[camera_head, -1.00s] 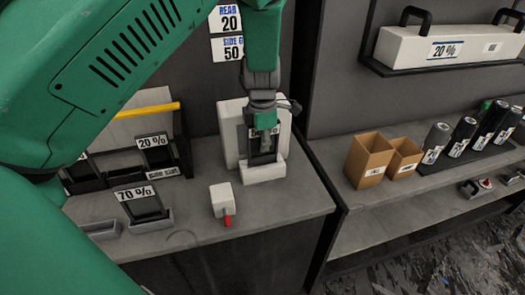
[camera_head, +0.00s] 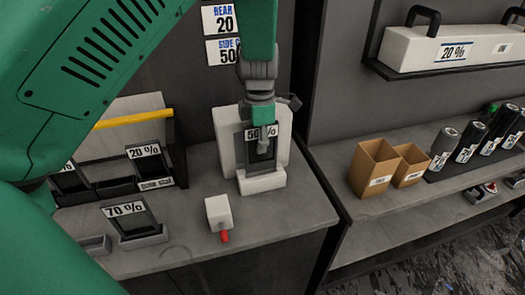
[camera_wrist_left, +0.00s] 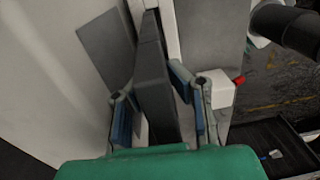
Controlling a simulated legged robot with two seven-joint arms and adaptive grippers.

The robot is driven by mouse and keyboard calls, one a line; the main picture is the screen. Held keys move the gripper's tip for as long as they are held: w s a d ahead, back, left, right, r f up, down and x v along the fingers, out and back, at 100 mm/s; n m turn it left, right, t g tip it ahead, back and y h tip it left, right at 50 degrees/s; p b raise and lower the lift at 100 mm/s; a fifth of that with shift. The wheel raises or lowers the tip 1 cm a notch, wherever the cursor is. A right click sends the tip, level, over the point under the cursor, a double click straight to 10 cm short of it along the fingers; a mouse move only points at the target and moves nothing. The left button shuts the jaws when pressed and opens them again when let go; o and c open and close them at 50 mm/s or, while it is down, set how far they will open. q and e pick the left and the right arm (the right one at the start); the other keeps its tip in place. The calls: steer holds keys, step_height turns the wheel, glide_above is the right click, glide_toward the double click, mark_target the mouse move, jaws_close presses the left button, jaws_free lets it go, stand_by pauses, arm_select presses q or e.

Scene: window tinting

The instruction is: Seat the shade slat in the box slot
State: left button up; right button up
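The shade slat (camera_head: 250,135), dark with a "50 %" label, stands nearly upright at the white box (camera_head: 262,182) on the counter. Its lower end is behind or inside the box's front lip, so I cannot tell how deep it sits. My left gripper (camera_head: 264,142) points down at the slat's upper part. In the left wrist view my left gripper (camera_wrist_left: 155,85) has a finger on either side of the slat (camera_wrist_left: 155,85), with gaps beside it near the pads; it looks open. My right gripper is not in view.
A white block (camera_head: 217,210) with a red tip is in front of the box. To the left are a "70 %" slat in a holder (camera_head: 145,240) and a rack with a "20 %" slat (camera_head: 148,165). Cardboard boxes (camera_head: 372,168) and several cans stand on the right shelf.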

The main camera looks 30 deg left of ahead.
arm_select(q)
steer(key=shift+t, duration=0.4)
steer(key=r, duration=0.6)
steer(key=shift+s, duration=0.2)
steer(key=shift+d+r, duration=0.25)
steer(key=shift+w+d+f, duration=0.1)
steer(key=shift+w+d, duration=0.1)
steer(key=shift+w, duration=0.05)
steer(key=shift+s+a, duration=0.2)
steer(key=shift+a, duration=0.4)
steer(key=shift+w+d, duration=0.1)
